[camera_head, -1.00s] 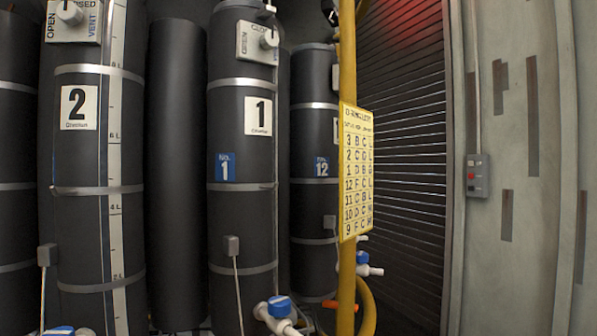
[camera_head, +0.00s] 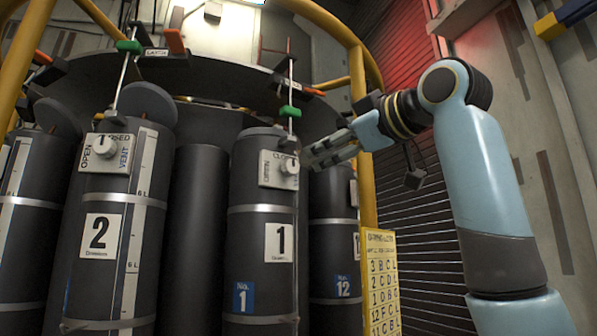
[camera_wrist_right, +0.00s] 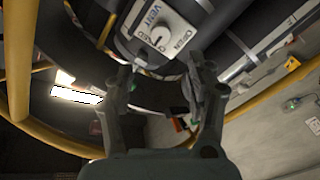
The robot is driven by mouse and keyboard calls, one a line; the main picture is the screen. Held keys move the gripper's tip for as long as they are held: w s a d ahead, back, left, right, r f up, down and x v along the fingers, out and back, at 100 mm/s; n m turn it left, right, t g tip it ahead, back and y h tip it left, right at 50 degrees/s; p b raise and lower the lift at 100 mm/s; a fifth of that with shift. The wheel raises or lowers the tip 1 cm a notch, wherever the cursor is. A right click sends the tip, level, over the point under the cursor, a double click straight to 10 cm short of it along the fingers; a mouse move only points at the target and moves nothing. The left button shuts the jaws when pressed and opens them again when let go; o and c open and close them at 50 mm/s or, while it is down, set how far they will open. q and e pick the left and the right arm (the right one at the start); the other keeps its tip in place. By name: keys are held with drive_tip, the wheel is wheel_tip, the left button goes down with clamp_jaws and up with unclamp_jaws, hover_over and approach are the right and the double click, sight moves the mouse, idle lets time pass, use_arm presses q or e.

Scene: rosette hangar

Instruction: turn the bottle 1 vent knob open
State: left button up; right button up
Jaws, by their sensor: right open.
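Bottle 1 (camera_head: 262,222) is a dark cylinder with a white "1" label and a blue "No. 1" tag. Its vent plate (camera_head: 267,182) is near its top, with a round white vent knob (camera_head: 290,167) on the plate's right side. My right gripper (camera_head: 308,158) reaches in from the right, its fingertips close beside the knob; I cannot tell whether they touch. In the right wrist view, the open gripper (camera_wrist_right: 160,80) has its fingers spread, and a vent plate with a white knob (camera_wrist_right: 157,37) lies beyond the fingertips. My left gripper is not in view.
Bottle 2 (camera_head: 103,260) stands to the left with its own vent knob (camera_head: 104,145). Bottle 12 (camera_head: 335,260) is behind at right. A yellow rail post (camera_head: 366,205) and a yellow chart (camera_head: 380,280) stand right of the bottles. Green and orange handles hang above.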

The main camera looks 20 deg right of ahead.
sight(293, 166)
drive_tip(key=p+x, duration=0.2)
drive_tip(key=x, duration=0.7)
drive_tip(key=shift+w+p, duration=0.1)
drive_tip(key=shift+p, duration=0.2)
drive_tip(key=shift+w+a+f, duration=0.1)
drive_tip(key=shift+w+a, duration=0.15)
drive_tip(key=shift+w, duration=0.45)
clamp_jaws()
